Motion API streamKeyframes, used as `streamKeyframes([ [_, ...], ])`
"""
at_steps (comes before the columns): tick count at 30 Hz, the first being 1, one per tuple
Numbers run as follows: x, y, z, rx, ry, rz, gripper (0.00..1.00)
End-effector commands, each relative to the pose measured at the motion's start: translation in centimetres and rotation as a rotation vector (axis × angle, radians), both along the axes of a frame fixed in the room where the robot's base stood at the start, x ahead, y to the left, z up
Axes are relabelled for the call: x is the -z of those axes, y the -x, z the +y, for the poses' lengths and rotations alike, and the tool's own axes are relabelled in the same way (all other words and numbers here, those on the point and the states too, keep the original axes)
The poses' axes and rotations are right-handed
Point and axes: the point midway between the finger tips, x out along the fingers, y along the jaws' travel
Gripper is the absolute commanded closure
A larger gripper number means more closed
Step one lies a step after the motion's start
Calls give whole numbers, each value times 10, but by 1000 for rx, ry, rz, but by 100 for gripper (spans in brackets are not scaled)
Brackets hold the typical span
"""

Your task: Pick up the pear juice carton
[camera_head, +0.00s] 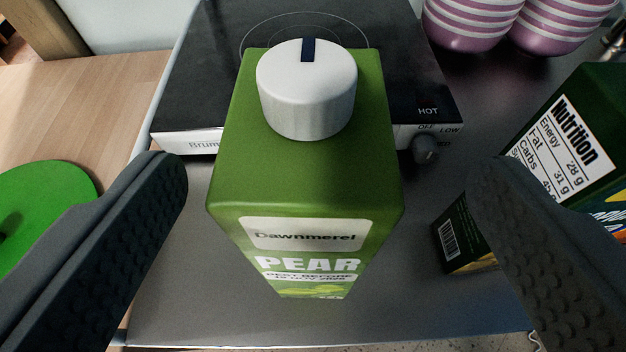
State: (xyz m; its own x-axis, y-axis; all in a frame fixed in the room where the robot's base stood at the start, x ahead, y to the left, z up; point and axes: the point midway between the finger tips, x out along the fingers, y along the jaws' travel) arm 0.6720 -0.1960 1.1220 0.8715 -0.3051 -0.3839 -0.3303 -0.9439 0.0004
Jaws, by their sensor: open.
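The pear juice carton (308,185) is green with a white round cap and a label reading "PEAR". It stands upright on the metal surface in the middle of the camera_head view. My gripper (325,180) is open, with one dark finger on the left and one on the right. In the picture the carton shows between the two fingers, with a gap on each side. The fingers do not appear to touch it. The lower front of the carton narrows away from the camera.
A black hotplate (200,80) with a knob sits behind the carton. A dark green box with a nutrition label (565,150) is at the right, partly behind the right finger. Striped purple bowls (470,25) stand at the back right. A green round object (45,200) lies on wood at left.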

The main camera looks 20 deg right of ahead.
Motion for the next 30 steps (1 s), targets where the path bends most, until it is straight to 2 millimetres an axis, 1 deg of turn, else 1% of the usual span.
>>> streamKeyframes([
  [8,4,-11,-2,0,0,0,16],
  [11,7,-20,-3,0,1,-1,16],
  [15,13,-38,-5,0,1,1,16],
  [19,18,-50,-10,0,0,0,16],
  [22,19,-53,-11,0,0,-2,16],
  [27,19,-53,-11,0,0,-2,16],
  [28,19,-53,-11,0,0,-2,20],
  [30,19,-53,-11,0,0,-1,34],
])
